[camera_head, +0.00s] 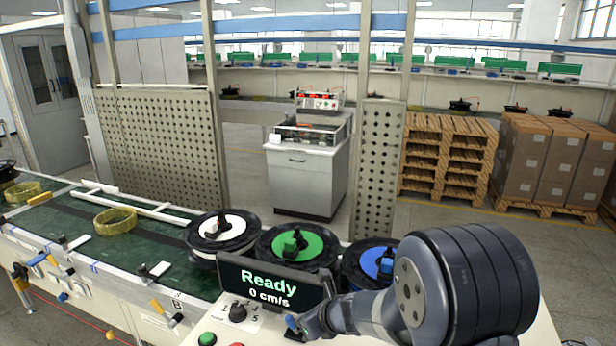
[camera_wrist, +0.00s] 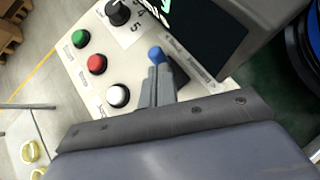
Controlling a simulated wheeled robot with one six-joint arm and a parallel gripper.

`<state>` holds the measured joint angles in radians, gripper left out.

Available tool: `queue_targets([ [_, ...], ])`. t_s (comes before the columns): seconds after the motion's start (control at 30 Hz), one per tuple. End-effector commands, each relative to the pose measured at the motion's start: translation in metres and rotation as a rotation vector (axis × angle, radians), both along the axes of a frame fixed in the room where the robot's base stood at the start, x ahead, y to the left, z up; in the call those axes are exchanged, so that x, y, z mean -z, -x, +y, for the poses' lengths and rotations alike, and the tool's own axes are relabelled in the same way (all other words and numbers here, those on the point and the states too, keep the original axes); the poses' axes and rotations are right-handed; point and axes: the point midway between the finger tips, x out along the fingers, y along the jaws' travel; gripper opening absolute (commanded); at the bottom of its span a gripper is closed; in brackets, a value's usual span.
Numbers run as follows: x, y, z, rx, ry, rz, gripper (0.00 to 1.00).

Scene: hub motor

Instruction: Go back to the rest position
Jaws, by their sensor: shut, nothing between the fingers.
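My gripper (camera_head: 305,326) is low in the middle of the head view, over the control panel below the display. In the wrist view my gripper (camera_wrist: 159,76) points at the panel with its fingers together and nothing between them. A small blue-tipped part (camera_wrist: 155,54) shows right at the fingertips; it also shows in the head view (camera_head: 291,322). I cannot tell whether the fingers touch it. My arm reaches in from the right of the head view and hides part of the panel.
The display (camera_head: 268,284) reads "Ready 0 cm/s". The panel has a black knob (camera_wrist: 118,12), a green button (camera_wrist: 80,38), a red button (camera_wrist: 97,64) and a white button (camera_wrist: 118,95).

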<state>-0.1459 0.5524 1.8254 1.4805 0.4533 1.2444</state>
Motion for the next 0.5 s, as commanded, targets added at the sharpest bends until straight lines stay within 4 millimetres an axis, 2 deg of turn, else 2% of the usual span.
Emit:
queue_targets([
  [0.03,0.007,0.000,-0.002,0.004,-0.013,-0.003,0.00],
  [0.5,0.027,0.004,-0.009,0.003,-0.139,-0.032,0.00],
])
